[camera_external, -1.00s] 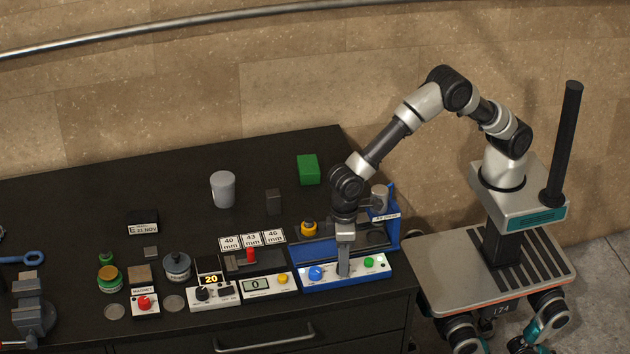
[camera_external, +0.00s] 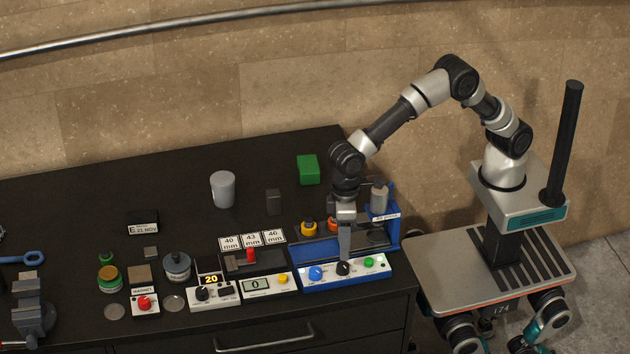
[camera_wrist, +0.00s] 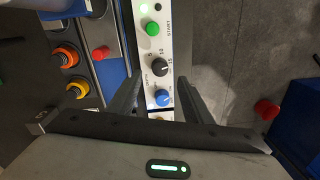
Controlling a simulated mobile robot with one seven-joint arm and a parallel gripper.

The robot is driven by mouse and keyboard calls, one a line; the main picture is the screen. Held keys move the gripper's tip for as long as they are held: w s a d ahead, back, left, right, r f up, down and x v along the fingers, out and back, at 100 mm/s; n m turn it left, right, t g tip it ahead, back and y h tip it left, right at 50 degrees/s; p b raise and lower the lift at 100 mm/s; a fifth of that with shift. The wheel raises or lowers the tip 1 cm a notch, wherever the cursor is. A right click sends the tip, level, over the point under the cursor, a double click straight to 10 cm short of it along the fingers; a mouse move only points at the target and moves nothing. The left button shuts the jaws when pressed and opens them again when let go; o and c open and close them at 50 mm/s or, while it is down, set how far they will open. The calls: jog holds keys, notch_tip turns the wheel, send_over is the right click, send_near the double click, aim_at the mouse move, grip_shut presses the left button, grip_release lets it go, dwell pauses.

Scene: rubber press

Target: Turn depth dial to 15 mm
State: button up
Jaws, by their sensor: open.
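The black depth dial (camera_external: 343,268) sits on the white front strip of the blue press (camera_external: 318,281), between a blue knob (camera_external: 316,273) and a green button (camera_external: 369,263).
Left of the press stand a counter box (camera_external: 263,287) with a yellow button and a box with a lit 20 display (camera_external: 210,279). Orange and yellow knobs (camera_external: 309,228) lie behind the strip. The bench's front edge is close by.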

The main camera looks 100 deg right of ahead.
aim_at(343, 265)
notch_tip(343, 265, up, 11)
jog(key=shift+d+p, duration=0.3)
jog(key=shift+d, duration=0.05)
jog(key=f+n, duration=0.2)
jog(key=f, duration=0.4)
jog(key=a+f+n+h, duration=0.1)
jog(key=f+n, duration=0.2)
jog(key=f, duration=0.2)
jog(key=f+n+b, duration=0.1)
jog(key=f+n, duration=0.1)
jog(key=f, duration=0.4)
jog(key=shift+w+a+f+n, duration=0.1)
jog(key=shift+a+f+n, duration=0.1)
jog(key=shift+f+n, duration=0.15)
jog(key=shift+c, duration=0.3)
